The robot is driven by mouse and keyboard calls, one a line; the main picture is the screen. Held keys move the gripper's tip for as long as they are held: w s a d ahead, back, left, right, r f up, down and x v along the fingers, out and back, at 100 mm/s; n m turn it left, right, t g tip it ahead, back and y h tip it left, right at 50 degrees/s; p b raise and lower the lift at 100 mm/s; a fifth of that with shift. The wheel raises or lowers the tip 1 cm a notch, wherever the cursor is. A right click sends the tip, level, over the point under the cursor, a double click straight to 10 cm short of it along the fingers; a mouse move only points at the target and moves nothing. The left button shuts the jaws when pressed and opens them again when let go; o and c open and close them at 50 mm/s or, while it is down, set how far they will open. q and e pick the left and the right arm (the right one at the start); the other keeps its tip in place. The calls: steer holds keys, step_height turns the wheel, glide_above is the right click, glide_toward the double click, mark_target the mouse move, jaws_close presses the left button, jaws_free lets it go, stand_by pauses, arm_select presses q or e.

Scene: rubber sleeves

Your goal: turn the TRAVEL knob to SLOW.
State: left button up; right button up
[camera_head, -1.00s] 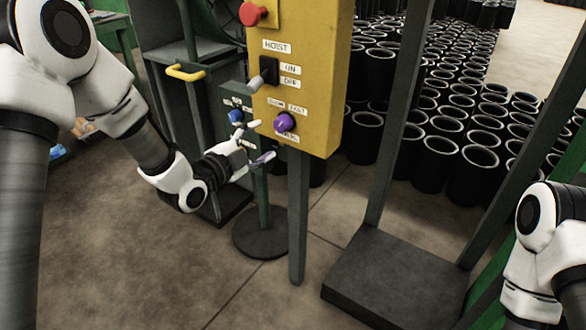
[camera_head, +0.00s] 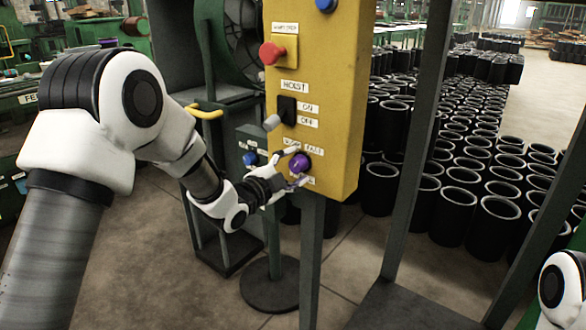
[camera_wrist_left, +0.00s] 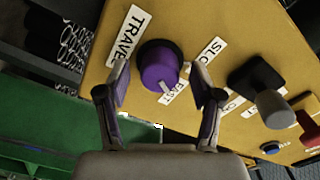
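The purple TRAVEL knob (camera_head: 299,161) is on the lower part of the yellow panel (camera_head: 343,110). It also shows in the left wrist view (camera_wrist_left: 158,64), where its white pointer line points toward the FAST label (camera_wrist_left: 175,90). The SLOW label (camera_wrist_left: 208,50) and the TRAVEL label (camera_wrist_left: 130,35) are beside it. My left gripper (camera_head: 294,167) is open at the knob, one finger to each side of it. I see gaps between fingers and knob in the wrist view. My right gripper is out of view; part of my right arm shows at the lower right.
A black HOIST switch (camera_head: 287,110) with a grey lever is just above the knob, and a red emergency stop button (camera_head: 270,53) is higher up. A blue knob (camera_head: 249,158) on a smaller box is to the left. Black sleeves (camera_head: 450,215) stand behind at right.

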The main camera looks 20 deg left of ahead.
arm_select(q)
steer(key=c, duration=0.9)
steer(key=shift+c, duration=0.2)
steer(key=shift+n+p, duration=0.3)
steer(key=shift+n, duration=0.1)
steer(key=n+p, duration=0.2)
steer(key=n, duration=0.2)
steer(key=shift+r+n+p, duration=0.1)
steer(key=shift+n+p, duration=0.2)
steer(key=n+p, duration=0.1)
steer(key=n, duration=0.2)
steer(key=shift+n+p, duration=0.3)
steer(key=shift+p, duration=0.1)
steer(key=shift+n+p, duration=0.65)
steer(key=shift+n, duration=0.85)
steer(key=o, duration=1.1)
